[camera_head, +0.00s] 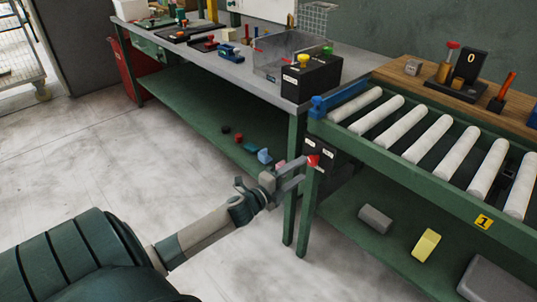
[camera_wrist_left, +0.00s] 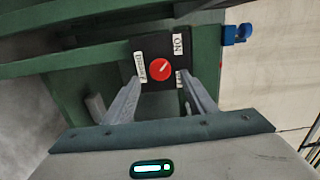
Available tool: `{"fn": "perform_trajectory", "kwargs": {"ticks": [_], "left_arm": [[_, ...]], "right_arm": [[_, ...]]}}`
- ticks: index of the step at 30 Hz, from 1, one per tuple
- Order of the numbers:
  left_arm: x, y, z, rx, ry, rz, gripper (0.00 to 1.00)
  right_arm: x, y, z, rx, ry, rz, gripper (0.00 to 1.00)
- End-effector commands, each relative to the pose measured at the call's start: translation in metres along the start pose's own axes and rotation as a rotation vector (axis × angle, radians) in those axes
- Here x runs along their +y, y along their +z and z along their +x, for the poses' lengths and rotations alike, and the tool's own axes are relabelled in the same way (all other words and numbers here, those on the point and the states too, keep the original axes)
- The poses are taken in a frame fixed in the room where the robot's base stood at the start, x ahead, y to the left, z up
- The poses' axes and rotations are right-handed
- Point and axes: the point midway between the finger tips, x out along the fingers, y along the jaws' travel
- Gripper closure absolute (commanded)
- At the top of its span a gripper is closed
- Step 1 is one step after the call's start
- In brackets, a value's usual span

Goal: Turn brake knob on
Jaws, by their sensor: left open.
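The brake knob (camera_head: 313,160) is a round red knob on a black box (camera_head: 325,158) fixed under the near left end of the roller conveyor. In the left wrist view the knob (camera_wrist_left: 160,69) has a pale pointer mark and sits on a black plate (camera_wrist_left: 145,50) with white labels; one (camera_wrist_left: 178,43) reads ON. My left gripper (camera_head: 302,166) is open in front of the knob. In the left wrist view its two fingers (camera_wrist_left: 160,88) point at the plate, one on each side of the knob. I cannot tell whether they touch it. My right gripper is not in view.
The green conveyor frame (camera_head: 420,175) with white rollers (camera_head: 432,138) stands above and right of the knob. A green table leg (camera_head: 292,180) is close behind my gripper. A workbench (camera_head: 225,70) with tools is at the back. The floor (camera_head: 110,155) at left is clear.

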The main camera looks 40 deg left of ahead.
Motion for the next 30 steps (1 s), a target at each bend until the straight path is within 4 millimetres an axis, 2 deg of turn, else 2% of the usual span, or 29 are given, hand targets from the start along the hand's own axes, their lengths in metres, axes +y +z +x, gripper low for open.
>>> {"fn": "perform_trajectory", "kwargs": {"ticks": [3,18,24,30], "left_arm": [[0.001,0.0,-0.021,0.0,0.003,0.0,0.49],[0.001,0.001,-0.101,-0.002,0.002,-0.002,0.49],[0.001,0.001,-0.123,-0.002,0.001,-0.002,0.49],[0.0,0.001,-0.131,-0.001,0.0,-0.001,0.49]], "right_arm": [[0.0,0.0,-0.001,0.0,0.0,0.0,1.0],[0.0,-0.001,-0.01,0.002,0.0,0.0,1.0],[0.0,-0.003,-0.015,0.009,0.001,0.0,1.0],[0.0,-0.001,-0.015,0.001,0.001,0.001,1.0]]}}
